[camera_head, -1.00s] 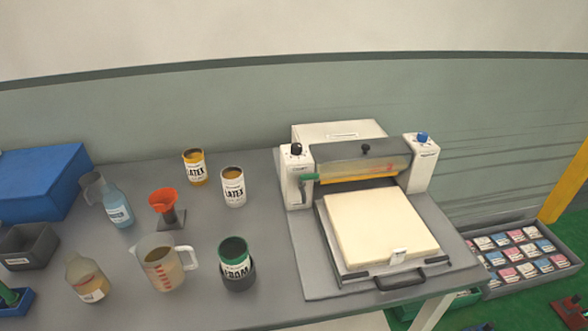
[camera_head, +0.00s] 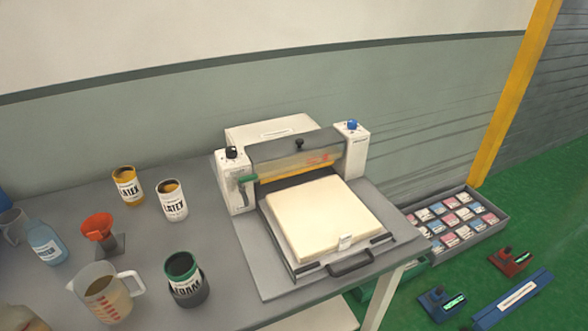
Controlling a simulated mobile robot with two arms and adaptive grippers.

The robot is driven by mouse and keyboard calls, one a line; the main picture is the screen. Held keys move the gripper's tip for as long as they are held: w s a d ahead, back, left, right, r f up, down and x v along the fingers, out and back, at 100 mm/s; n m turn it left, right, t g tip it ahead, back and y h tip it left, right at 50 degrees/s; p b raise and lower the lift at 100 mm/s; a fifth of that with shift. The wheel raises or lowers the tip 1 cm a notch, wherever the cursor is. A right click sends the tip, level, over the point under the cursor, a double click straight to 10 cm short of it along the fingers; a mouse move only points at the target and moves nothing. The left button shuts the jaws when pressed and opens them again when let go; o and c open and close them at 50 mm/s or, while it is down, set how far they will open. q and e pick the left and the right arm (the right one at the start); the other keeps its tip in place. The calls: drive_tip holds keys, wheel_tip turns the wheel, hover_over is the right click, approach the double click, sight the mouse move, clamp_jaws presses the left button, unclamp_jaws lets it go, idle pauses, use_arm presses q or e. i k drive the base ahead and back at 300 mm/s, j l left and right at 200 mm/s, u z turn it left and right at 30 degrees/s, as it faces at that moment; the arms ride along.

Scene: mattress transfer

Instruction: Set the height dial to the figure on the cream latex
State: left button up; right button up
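The coating machine (camera_head: 283,131) stands on the right part of the table, with a cream slab (camera_head: 318,215) lying flat on its tray. A black knob (camera_head: 231,153) tops its left post and a blue knob (camera_head: 352,125) its right post; I cannot tell which is the height dial. A white can marked LATEX (camera_head: 172,201) and a yellow can marked LATEX (camera_head: 127,187) stand upright left of the machine. The smaller print on the cans is too small to read. Neither of my grippers is in view.
On the table stand a red funnel on a stand (camera_head: 97,228), a measuring jug (camera_head: 104,292), a green-and-black FOAM can (camera_head: 184,280) and a blue spray bottle (camera_head: 46,243). A grey tray of small packets (camera_head: 462,226) and red and blue devices (camera_head: 510,260) lie at right, on the green floor.

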sight(352, 124)
drive_tip(key=l+z, duration=0.2)
drive_tip(key=i+l, duration=0.15)
drive_tip(key=l, duration=0.3)
drive_tip(key=i+l, duration=0.1)
drive_tip(key=l, duration=0.3)
drive_tip(key=i+l, duration=0.15)
drive_tip(key=l, duration=0.3)
drive_tip(key=i+l, duration=0.1)
drive_tip(key=l, duration=0.3)
